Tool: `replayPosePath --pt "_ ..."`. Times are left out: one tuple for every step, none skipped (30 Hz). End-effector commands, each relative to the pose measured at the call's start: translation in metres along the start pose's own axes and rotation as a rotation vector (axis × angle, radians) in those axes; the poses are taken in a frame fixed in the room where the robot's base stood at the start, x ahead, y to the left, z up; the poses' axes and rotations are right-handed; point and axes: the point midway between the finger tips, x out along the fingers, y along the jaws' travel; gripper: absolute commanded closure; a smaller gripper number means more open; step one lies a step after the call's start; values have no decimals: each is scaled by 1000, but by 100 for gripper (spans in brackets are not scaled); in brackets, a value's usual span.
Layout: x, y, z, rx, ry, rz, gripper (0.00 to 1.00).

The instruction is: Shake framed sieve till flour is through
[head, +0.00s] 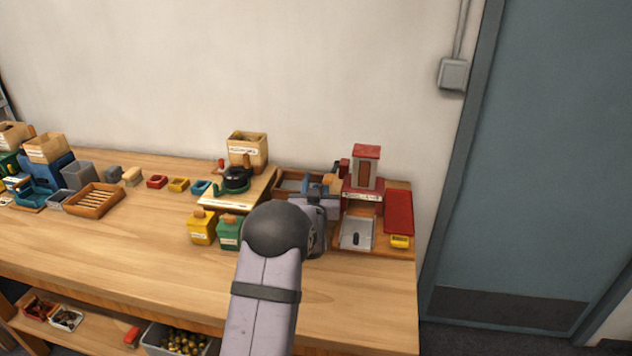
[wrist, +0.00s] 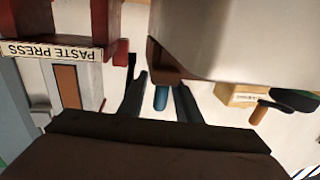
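A wooden-framed sieve (head: 291,183) with a greyish inside stands toward the back of the bench, left of the red-roofed paste press. My gripper (head: 317,189) is over its right side and, with my arm, hides part of it. In the wrist view, a large pale surface with a brown lower edge (wrist: 163,63) fills the upper right; it seems to be the sieve. A blue peg-like handle (wrist: 161,98) shows between my gripper's fingers (wrist: 160,92), with gaps on both sides. The fingers are apart. I cannot make out any flour.
The paste press (head: 365,170) stands close on the right, with a metal tray (head: 357,232) and a red board (head: 398,211). Yellow (head: 201,228) and green (head: 229,232) containers stand at front left. The front bench is clear.

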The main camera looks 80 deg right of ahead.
Motion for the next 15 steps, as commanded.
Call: replayPosePath --pt "0 0 0 0 0 0 69" --pt "0 0 0 0 0 0 69" --pt "0 0 0 0 0 0 69" --pt "-1 0 0 0 0 0 69" --pt "-2 0 0 0 0 0 69" --pt "-3 0 0 -1 0 0 69" --pt "-5 0 0 -1 0 0 69" --pt "-7 0 0 -1 0 0 69" --pt "-9 0 0 -1 0 0 69" --pt "-12 0 1 -1 -1 0 69" --pt "-15 0 1 -1 -1 0 69" --pt "-19 0 1 -1 0 0 69" --pt "-22 0 1 -1 0 0 69" --pt "-26 0 1 0 0 1 69" --pt "-31 0 1 -1 0 1 69"
